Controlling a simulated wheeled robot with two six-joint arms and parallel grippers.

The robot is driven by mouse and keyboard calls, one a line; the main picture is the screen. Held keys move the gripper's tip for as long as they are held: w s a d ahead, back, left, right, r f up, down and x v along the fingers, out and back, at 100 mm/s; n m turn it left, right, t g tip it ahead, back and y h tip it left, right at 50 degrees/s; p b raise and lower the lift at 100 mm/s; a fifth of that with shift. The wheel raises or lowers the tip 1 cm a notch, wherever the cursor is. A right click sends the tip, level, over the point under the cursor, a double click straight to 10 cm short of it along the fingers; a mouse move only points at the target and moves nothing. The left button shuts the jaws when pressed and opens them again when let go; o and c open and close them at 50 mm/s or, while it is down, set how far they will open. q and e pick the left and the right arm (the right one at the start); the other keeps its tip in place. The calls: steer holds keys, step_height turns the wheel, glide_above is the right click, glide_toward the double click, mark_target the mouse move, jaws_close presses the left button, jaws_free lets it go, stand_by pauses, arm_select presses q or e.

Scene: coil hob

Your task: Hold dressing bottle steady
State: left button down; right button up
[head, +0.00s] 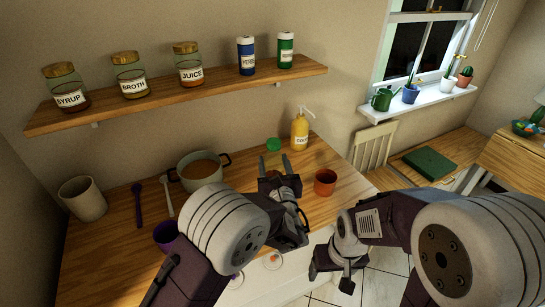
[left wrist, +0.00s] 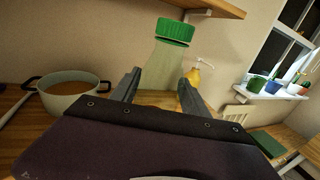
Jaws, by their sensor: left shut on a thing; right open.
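The dressing bottle (head: 273,144) has a green cap; in the head view only its top shows clearly behind my left gripper. In the left wrist view the bottle (left wrist: 163,68) stands upright, pale and translucent, between the two fingers. My left gripper (head: 274,163) is shut on its body, with one finger on each side. The lower part of the bottle is hidden by the gripper, and no label can be read. My right gripper (head: 332,277) is open and empty, low in front of the counter, apart from the bottle.
A yellow pump bottle (head: 299,134) stands just right of the dressing bottle. A red-brown cup (head: 325,183) is further right. A pot (head: 199,171) of brown liquid is at left, with utensils and a beige crock (head: 83,199). A wooden shelf (head: 190,93) with jars runs above.

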arm_select(q)
steer(key=s+a+f, duration=0.9)
steer(key=shift+s+a+f, duration=0.2)
steer(key=shift+a, duration=0.2)
